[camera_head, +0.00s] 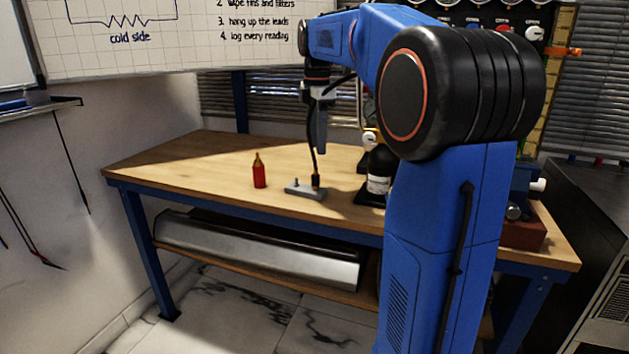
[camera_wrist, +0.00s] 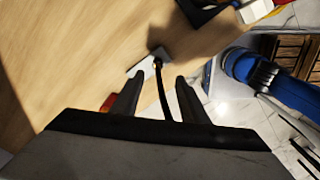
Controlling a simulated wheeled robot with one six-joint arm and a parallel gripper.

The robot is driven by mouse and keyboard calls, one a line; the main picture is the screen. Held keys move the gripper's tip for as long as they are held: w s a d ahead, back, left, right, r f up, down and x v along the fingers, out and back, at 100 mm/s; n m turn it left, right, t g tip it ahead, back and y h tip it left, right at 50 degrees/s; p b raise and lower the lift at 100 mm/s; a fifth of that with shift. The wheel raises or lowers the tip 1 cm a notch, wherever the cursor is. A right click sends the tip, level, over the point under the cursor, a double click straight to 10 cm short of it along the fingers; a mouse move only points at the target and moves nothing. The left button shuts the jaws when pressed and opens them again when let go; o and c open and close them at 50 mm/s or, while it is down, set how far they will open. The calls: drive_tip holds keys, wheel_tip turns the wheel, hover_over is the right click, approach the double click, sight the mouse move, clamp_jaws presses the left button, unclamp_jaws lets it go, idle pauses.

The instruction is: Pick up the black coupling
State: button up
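The black coupling (camera_head: 316,181) stands upright on a small grey block (camera_head: 299,191) on the wooden bench. A black hose runs up from it towards my wrist. In the wrist view the coupling (camera_wrist: 158,62) shows beyond the fingertips, at the hose's far end, on the pale block (camera_wrist: 141,67). My gripper (camera_head: 321,150) is above the block, pointing down, clearly apart from the coupling. In the wrist view its two fingers (camera_wrist: 159,80) are spread, with the hose passing between them and nothing gripped.
A red bottle (camera_head: 259,173) stands left of the block. A dark bottle with a pale label (camera_head: 378,183) stands close on its right. The bench's left part (camera_head: 185,158) is clear. My arm hides much of the bench's right side.

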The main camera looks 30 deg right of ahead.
sight(315, 174)
wheel_tip(315, 174, down, 6)
drive_tip(key=shift+w+a+f, duration=0.1)
drive_tip(key=shift+w+f, duration=0.05)
drive_tip(key=shift+f, duration=1.25)
drive_tip(key=shift+w+f, duration=0.1)
drive_tip(key=shift+f, duration=1.25)
drive_tip(key=shift+c, duration=0.2)
clamp_jaws()
